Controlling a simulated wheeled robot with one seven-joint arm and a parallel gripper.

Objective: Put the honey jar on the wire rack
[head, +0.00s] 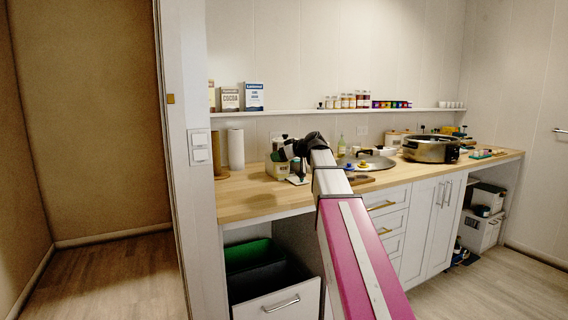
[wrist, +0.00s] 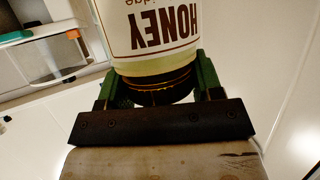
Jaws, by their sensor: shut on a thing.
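The honey jar (wrist: 155,35) fills the upper middle of the wrist view, its pale label reading HONEY upside down, with a dark amber band and dark end below it. My gripper (wrist: 156,82) is shut on that dark end, a green finger on each side. In the head view my gripper (head: 287,153) is at the far end of my arm, over the left part of the counter. The jar cannot be made out there. I cannot pick out the wire rack in either view.
The wooden counter (head: 245,195) is bare at its front left. A paper towel roll (head: 236,149), a round metal basin (head: 372,160) and a slow cooker (head: 430,148) stand along it. A wall shelf (head: 300,112) holds boxes and several small jars. An open bin drawer (head: 280,300) is below.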

